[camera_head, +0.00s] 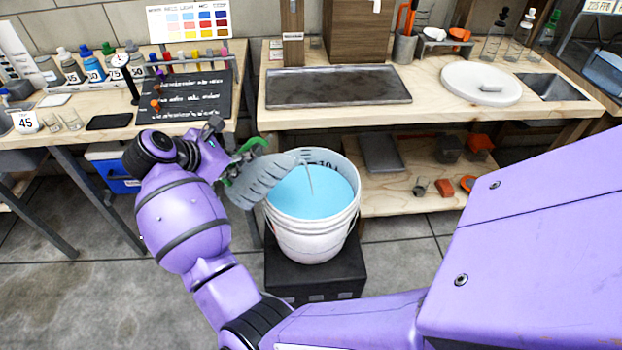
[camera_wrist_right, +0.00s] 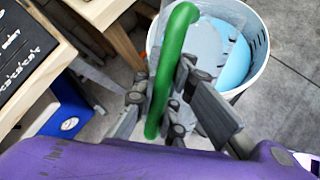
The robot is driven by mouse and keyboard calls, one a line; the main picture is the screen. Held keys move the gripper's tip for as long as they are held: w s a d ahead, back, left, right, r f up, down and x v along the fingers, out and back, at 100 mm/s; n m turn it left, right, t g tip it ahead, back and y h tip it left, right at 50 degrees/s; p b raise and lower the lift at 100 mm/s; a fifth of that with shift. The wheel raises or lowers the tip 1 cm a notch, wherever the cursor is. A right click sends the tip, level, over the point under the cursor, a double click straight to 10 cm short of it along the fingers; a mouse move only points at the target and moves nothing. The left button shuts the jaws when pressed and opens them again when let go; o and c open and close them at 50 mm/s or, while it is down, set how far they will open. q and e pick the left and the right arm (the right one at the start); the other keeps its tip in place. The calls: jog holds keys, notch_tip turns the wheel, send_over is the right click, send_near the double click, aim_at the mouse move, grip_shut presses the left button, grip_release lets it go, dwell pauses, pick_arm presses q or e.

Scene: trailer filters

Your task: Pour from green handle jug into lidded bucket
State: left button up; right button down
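The jug (camera_head: 258,180) is grey and see-through, with a green handle (camera_wrist_right: 173,70). It is tipped steeply, its mouth over the left rim of the white bucket (camera_head: 312,240). A thin pale stream shows near its lip above the bucket. The bucket stands upright and open, with light blue contents (camera_head: 312,200) and dark markings inside; no lid shows on it. It also shows in the right wrist view (camera_wrist_right: 262,45). My right gripper (camera_head: 240,155) is shut on the jug's green handle; its fingers (camera_wrist_right: 168,100) flank the handle in the wrist view. My left gripper is not in view.
The bucket stands on a black box (camera_head: 315,283) on the floor. A workbench (camera_head: 430,110) with a metal tray (camera_head: 338,87) and white round plate (camera_head: 482,85) is behind. Another bench (camera_head: 60,133) with bottles is left. A blue cooler (camera_head: 112,170) sits below.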

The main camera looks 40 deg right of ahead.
jog(key=shift+d+r+y+p, duration=0.2)
jog(key=shift+r+y+p, duration=0.15)
jog(key=shift+p, duration=0.2)
dwell(0.5)
dwell(0.4)
jog(key=shift+s+d+f+m+y+p, duration=0.15)
jog(key=shift+d+f+m+y+p, duration=0.35)
jog(key=shift+y, duration=0.55)
dwell(3.2)
